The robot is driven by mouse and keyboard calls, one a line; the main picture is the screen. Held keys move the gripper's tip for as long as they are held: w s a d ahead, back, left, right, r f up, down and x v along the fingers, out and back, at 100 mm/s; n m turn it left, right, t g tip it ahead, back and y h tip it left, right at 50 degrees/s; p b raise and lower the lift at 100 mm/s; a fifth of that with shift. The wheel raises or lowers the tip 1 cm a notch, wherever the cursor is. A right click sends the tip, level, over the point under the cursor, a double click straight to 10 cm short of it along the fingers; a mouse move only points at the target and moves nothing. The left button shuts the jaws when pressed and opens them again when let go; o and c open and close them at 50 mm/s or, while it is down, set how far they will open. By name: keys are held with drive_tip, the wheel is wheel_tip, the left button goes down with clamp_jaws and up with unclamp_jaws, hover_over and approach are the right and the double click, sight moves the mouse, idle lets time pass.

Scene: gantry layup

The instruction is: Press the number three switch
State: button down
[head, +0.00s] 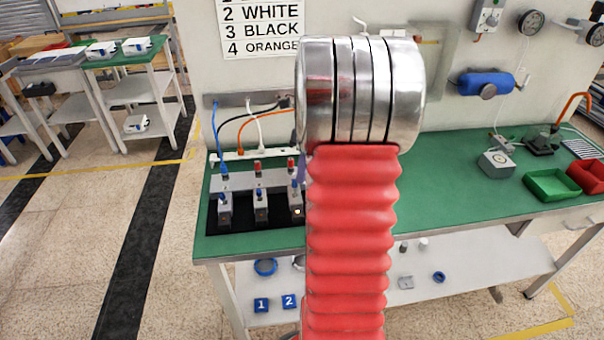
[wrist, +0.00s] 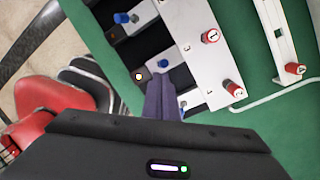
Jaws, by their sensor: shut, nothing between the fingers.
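A switch row stands on the green bench at left of my arm in the head view. Small grey blocks with blue knobs (head: 261,198) sit in front of a pale panel (head: 240,181) bearing red caps (head: 257,169). In the wrist view, the white panel (wrist: 197,65) shows printed numbers, with a 3 close right of my gripper (wrist: 160,80). My gripper's purple fingers are shut and empty, beside a grey block with a blue knob (wrist: 163,62). I cannot tell whether the fingers touch anything.
A wall sign (head: 262,30) lists numbers with colour names. Green (head: 552,185) and red bins (head: 588,176) stand at the bench's right. The bench middle (head: 450,185) is clear. My red arm hides the panel's right part.

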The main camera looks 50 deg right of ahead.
drive_tip(key=shift+s, duration=0.1)
drive_tip(key=s+d+r, duration=0.3)
drive_tip(key=d+r, duration=0.1)
drive_tip(key=r, duration=0.6)
drive_tip(key=shift+r, duration=0.2)
idle(0.4)
drive_tip(key=shift+n, duration=0.3)
